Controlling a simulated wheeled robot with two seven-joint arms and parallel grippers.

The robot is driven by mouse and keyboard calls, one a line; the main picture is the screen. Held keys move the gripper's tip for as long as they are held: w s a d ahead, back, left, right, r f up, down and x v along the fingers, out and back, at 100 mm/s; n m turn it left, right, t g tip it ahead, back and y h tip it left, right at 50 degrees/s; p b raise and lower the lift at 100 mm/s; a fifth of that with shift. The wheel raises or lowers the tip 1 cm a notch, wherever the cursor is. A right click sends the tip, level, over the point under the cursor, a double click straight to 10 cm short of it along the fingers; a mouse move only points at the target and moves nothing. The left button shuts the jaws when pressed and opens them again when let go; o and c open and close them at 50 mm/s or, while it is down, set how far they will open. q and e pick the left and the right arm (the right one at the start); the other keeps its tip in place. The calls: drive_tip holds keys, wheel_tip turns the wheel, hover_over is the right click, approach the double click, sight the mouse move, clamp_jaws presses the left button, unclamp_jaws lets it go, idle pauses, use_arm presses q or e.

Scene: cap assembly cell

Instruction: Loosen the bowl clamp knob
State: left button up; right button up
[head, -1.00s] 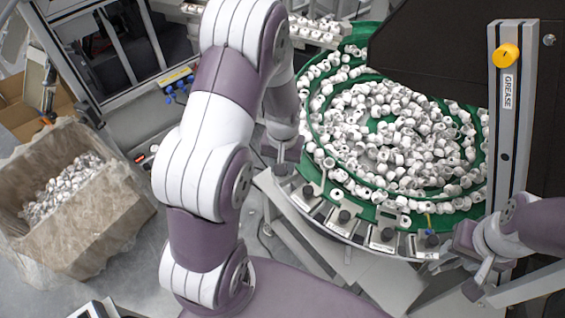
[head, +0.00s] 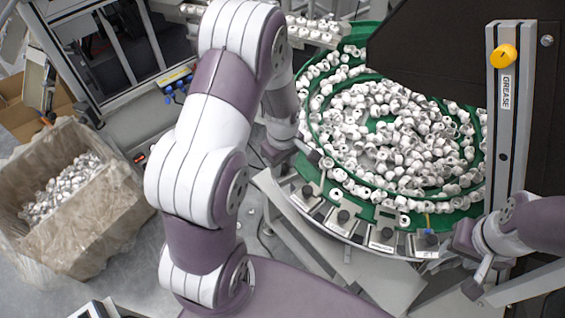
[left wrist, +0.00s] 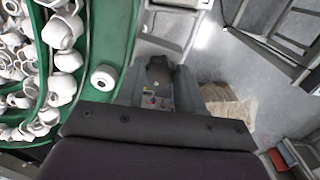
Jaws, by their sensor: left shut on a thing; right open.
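My left gripper (head: 282,163) is at the left rim of the green bowl (head: 440,207), pointing down. In the left wrist view its fingers (left wrist: 157,90) are closed on a dark piece, the bowl clamp knob (left wrist: 158,70), mostly hidden between them. In the head view that knob is hidden by the gripper. Other black clamp knobs (head: 342,216) stand on grey clamp blocks along the bowl's front rim. My right gripper (head: 474,278) is open and empty at the lower right, beside the bowl's front right edge.
The bowl is full of white caps (head: 385,130). A grey post (head: 507,140) with a yellow knob (head: 502,56) and a GREASE label rises at the right. A lined box of caps (head: 65,200) stands on the floor at the left. A cap rail (head: 318,30) lies behind.

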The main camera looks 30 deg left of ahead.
sight(283, 168)
use_arm(q)
drive_tip(key=n, duration=0.5)
drive_tip(key=shift+n, duration=0.3)
idle(0.4)
drive_tip(key=o, duration=1)
drive_tip(key=shift+o, duration=0.2)
drive_tip(key=shift+r, duration=0.1)
wheel_tip(283, 168, up, 12)
drive_tip(key=b, duration=0.2)
drive_tip(key=shift+r+b, duration=0.25)
drive_tip(key=shift+b, duration=0.15)
